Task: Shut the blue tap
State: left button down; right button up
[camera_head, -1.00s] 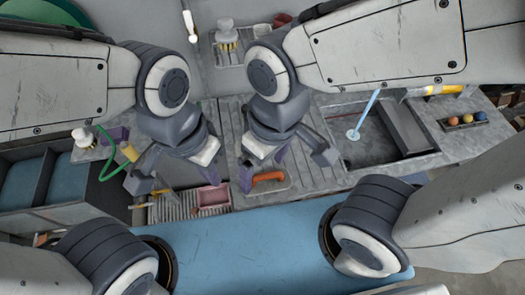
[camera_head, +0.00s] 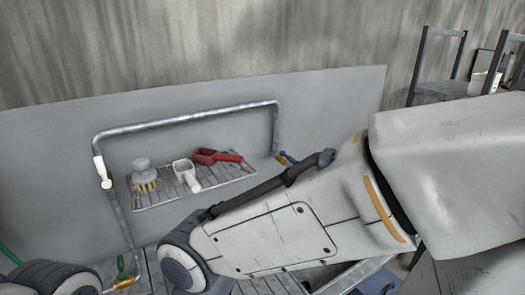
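The blue tap (camera_head: 288,157) sits at the right lower end of the grey wall pipe (camera_head: 190,118). Its small blue handle points out to the side at a slant, close above my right arm. I cannot tell whether the tap is open or shut. Neither of my grippers is in view. My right arm fills the lower right of the picture, and a dark joint of my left arm shows at the lower left.
A white-handled tap (camera_head: 102,173) is on the pipe's left leg, and a green-handled tap (camera_head: 121,267) is lower down. A wall rack (camera_head: 205,183) holds a brush (camera_head: 144,173), a white scoop (camera_head: 186,174) and a red scoop (camera_head: 216,156). Chairs (camera_head: 437,66) stand far right.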

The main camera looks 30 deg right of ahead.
aim_at(288, 158)
jog(key=u, duration=2.8)
jog(key=k, duration=0.75)
jog(key=z, duration=2.8)
